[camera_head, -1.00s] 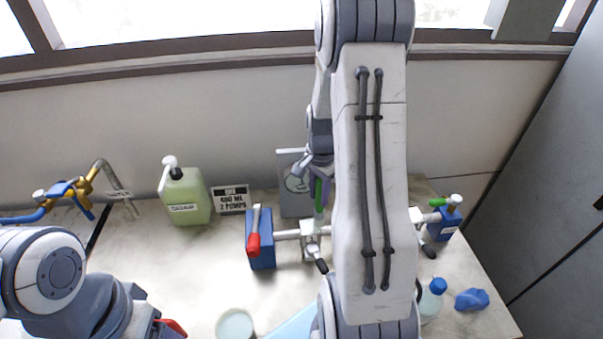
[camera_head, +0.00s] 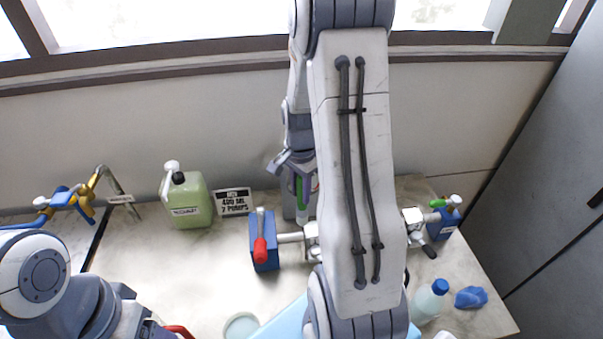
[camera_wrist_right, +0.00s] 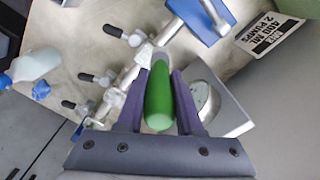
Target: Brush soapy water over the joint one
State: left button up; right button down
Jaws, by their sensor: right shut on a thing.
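My right gripper (camera_head: 303,188) is shut on a green-handled brush (camera_head: 300,190). In the right wrist view, the purple fingers (camera_wrist_right: 164,85) press on both sides of its green handle (camera_wrist_right: 158,105). The brush points down toward the pipe assembly. Its tip is by a white clamped joint (camera_wrist_right: 145,55); I cannot tell if it touches. In the head view a clamped joint (camera_head: 312,236) sits right of a blue valve block (camera_head: 263,246) with a red lever, partly behind my arm. Another clamped joint (camera_head: 413,219) is near the right blue block (camera_head: 446,224). My left gripper is out of frame.
A round gauge (camera_wrist_right: 205,100) on a grey plate stands beside the brush. A green pump bottle (camera_head: 187,203) and a sign (camera_head: 233,202) stand at the back. A shallow dish (camera_head: 241,326), a blue-capped bottle (camera_head: 429,302) and a crumpled blue thing (camera_head: 470,298) are in front.

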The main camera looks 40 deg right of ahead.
aim_at(301, 178)
jog(key=shift+w+r+p, duration=0.1)
jog(key=shift+r+p, duration=0.2)
jog(key=shift+r, duration=0.35)
jog(key=shift+d+r+p, duration=0.1)
jog(key=shift+r+p, duration=0.6)
jog(key=shift+r, duration=0.1)
jog(key=shift+r+p, duration=0.6)
jog(key=shift+r, duration=0.15)
